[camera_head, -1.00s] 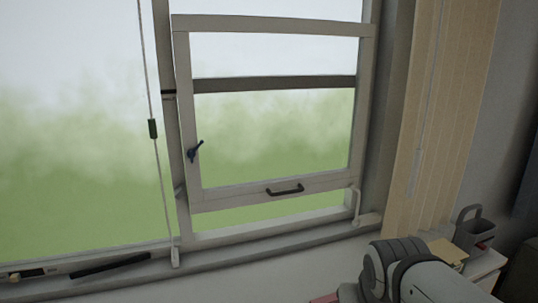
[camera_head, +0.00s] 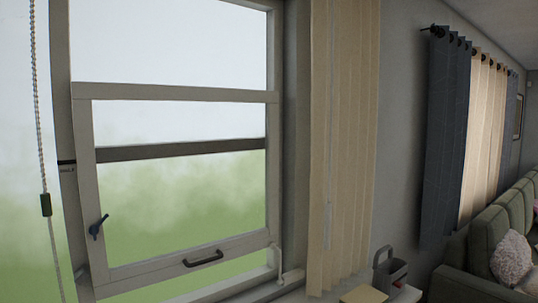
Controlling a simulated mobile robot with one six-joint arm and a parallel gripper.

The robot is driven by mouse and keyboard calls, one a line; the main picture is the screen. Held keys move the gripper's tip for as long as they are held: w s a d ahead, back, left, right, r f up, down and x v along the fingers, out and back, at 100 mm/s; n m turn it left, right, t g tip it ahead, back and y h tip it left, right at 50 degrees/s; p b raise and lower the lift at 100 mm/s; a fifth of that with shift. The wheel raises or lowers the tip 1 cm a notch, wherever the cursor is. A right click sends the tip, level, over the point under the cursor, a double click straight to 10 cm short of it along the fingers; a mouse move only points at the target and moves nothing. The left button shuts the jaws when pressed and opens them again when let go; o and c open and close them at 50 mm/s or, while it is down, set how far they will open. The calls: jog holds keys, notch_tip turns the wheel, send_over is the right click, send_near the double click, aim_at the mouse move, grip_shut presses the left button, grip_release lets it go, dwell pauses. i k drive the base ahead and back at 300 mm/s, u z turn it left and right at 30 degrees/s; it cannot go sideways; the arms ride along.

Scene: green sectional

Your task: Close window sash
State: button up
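The window sash (camera_head: 85,185) is a white framed pane on the left of the head view. It stands out of line with the window frame (camera_head: 60,120), with a gap showing below its bottom rail, so it is open. A dark handle (camera_head: 203,258) sits on its bottom rail. A white stay (camera_head: 277,258) stands at the lower right corner. My gripper is not in view.
Cream vertical blinds (camera_head: 343,150) hang right of the window. A grey caddy (camera_head: 389,268) and a tan flat item (camera_head: 363,294) lie below them. A beaded cord (camera_head: 37,95) hangs at left. A green sofa (camera_head: 490,245) with a cushion (camera_head: 511,257) is at right, near dark curtains (camera_head: 446,140).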

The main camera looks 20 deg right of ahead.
aim_at(108, 281)
jog(key=z, duration=1.35)
jog(key=k, duration=0.95)
jog(key=u, duration=1.15)
jog(key=i, duration=1)
jog(key=u, duration=0.05)
